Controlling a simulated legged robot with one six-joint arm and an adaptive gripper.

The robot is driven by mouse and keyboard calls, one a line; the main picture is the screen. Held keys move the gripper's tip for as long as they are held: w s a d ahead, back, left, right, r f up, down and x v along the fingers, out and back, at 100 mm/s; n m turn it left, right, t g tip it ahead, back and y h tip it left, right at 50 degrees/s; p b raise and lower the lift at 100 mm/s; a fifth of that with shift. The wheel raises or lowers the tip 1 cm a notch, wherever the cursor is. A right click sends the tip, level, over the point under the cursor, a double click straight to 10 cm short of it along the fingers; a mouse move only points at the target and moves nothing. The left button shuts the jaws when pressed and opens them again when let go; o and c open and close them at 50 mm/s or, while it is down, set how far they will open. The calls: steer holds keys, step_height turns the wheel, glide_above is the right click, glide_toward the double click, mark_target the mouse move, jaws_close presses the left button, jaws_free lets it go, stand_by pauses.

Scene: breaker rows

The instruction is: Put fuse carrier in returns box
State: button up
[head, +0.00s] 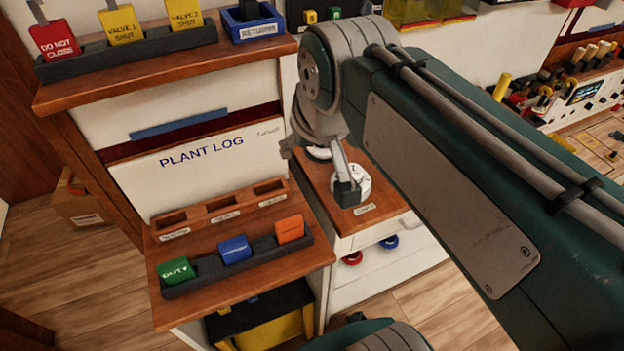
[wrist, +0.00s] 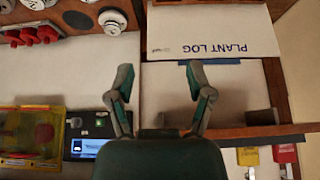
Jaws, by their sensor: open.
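The blue returns box (head: 262,30) stands on the upper shelf at the top of the head view, beside the row of tags. A dark block (head: 249,9) shows inside it, cut off by the frame edge; I cannot tell for sure whether it is the fuse carrier. No other clear fuse carrier shows. My gripper (wrist: 159,74) is open in the wrist view, with its fingers spread wide and nothing between them. In the head view my wrist hangs to the right of the plant log panel, below the returns box and apart from it.
The plant log panel (head: 200,165) shows left of my wrist. A lower shelf bears a rack (head: 205,275) with green, blue and orange blocks; three recesses behind it look empty. Red and yellow tags (head: 122,24) stand on the upper shelf. A white dial (head: 362,182) lies below my wrist.

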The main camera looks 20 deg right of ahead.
steer(key=s+f, duration=0.5)
steer(key=f, duration=0.3)
steer(key=shift+s+f, duration=0.15)
steer(key=shift+f, duration=0.1)
steer(key=shift+c, duration=0.8)
steer(key=shift+s, duration=0.15)
